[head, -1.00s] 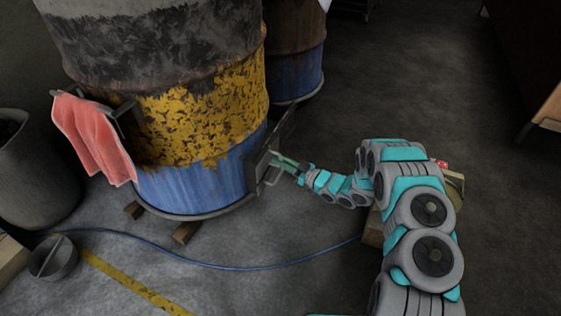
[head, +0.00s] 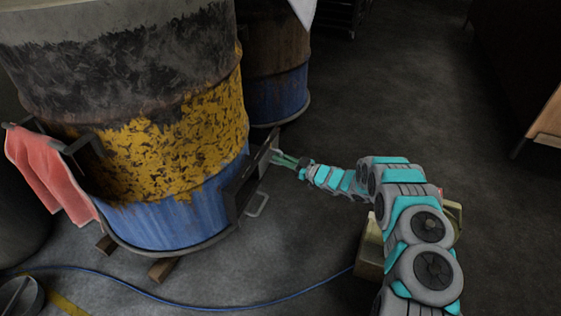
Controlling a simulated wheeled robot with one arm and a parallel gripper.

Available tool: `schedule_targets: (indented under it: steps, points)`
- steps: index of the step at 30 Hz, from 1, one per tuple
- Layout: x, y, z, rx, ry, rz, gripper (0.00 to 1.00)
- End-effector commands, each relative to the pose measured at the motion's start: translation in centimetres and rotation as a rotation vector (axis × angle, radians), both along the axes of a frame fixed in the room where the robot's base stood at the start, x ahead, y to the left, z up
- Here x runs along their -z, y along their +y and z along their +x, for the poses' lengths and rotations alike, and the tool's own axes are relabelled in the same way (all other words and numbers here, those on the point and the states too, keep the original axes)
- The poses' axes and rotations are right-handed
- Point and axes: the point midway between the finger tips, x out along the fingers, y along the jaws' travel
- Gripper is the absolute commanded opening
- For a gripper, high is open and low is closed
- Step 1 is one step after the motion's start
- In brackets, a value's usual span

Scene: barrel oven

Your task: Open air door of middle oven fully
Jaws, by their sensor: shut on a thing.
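The middle oven is a large barrel (head: 185,205) with a blue base, a flaking yellow band and a dark grey top. Its air door hardware is a dark metal plate assembly (head: 239,186) low on the barrel's right side, with a grey U-shaped handle (head: 259,205) sticking out below. My gripper (head: 275,157), with green fingers, is at the far right part of this assembly, above and right of that handle. It is shut on part of the air door. The exact contact is too small to make out.
A second barrel (head: 278,85) stands close behind. A red cloth (head: 48,175) hangs on a bar at the left. Wooden blocks (head: 163,269) lie under the oven. A blue hose (head: 215,308) crosses the floor. The floor (head: 400,110) behind my arm is clear.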

Motion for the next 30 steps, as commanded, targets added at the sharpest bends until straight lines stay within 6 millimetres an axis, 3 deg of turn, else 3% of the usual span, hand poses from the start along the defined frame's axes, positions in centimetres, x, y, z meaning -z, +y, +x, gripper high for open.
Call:
schedule_targets:
  steps: [9,10,18,26,30]
  points:
    - [-0.2,-0.4,0.5,0.015,-0.003,-0.001,0.00]
    - [-0.2,-0.4,0.6,0.015,-0.003,-0.001,0.16]
    - [-0.2,-0.3,0.4,0.012,-0.002,0.000,0.45]
    - [-0.1,-0.4,0.3,0.009,-0.001,0.000,0.45]
    - [-0.1,-1.6,-0.4,0.011,0.001,-0.002,0.45]
